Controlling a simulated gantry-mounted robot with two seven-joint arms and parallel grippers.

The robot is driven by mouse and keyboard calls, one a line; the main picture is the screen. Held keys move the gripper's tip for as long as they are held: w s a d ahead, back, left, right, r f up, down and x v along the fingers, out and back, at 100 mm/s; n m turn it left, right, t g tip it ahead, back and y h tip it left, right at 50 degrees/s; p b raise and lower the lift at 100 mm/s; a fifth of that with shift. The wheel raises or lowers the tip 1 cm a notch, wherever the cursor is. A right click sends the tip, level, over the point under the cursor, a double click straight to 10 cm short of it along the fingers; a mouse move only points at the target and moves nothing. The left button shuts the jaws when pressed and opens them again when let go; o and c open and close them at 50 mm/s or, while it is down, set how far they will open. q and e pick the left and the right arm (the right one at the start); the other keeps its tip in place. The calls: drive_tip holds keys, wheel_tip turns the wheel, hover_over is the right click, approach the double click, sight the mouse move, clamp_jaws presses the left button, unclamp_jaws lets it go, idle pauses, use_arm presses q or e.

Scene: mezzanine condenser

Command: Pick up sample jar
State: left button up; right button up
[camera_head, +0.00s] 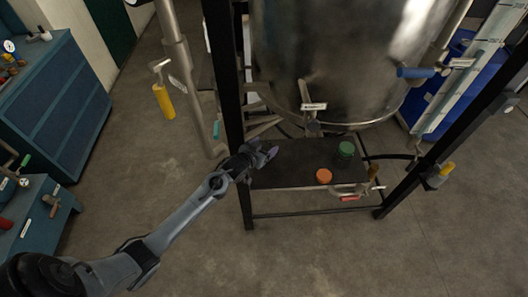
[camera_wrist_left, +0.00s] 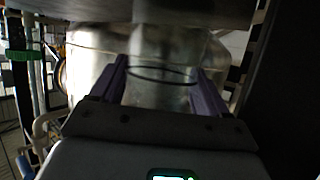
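A dark jar with a green lid (camera_head: 345,150) stands toward the back right of the dark shelf (camera_head: 285,178) under the tank. An orange round lid or low jar (camera_head: 323,176) is nearer the shelf's front edge. I cannot tell which one is the sample jar. My left gripper (camera_head: 268,153) is over the shelf's left end, left of and apart from both. I cannot make out either jar there. My right gripper is not in view.
A large steel tank (camera_head: 345,55) hangs above the shelf, with a valve below it. Black frame posts (camera_head: 228,90) flank the shelf. A red-handled valve (camera_head: 350,196) is at the front edge. Blue cabinets (camera_head: 55,95) stand left. The floor in front is clear.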

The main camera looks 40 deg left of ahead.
use_arm(q)
drive_tip(key=c, duration=0.5)
drive_tip(key=shift+c, duration=0.2)
drive_tip(key=shift+r, duration=0.1)
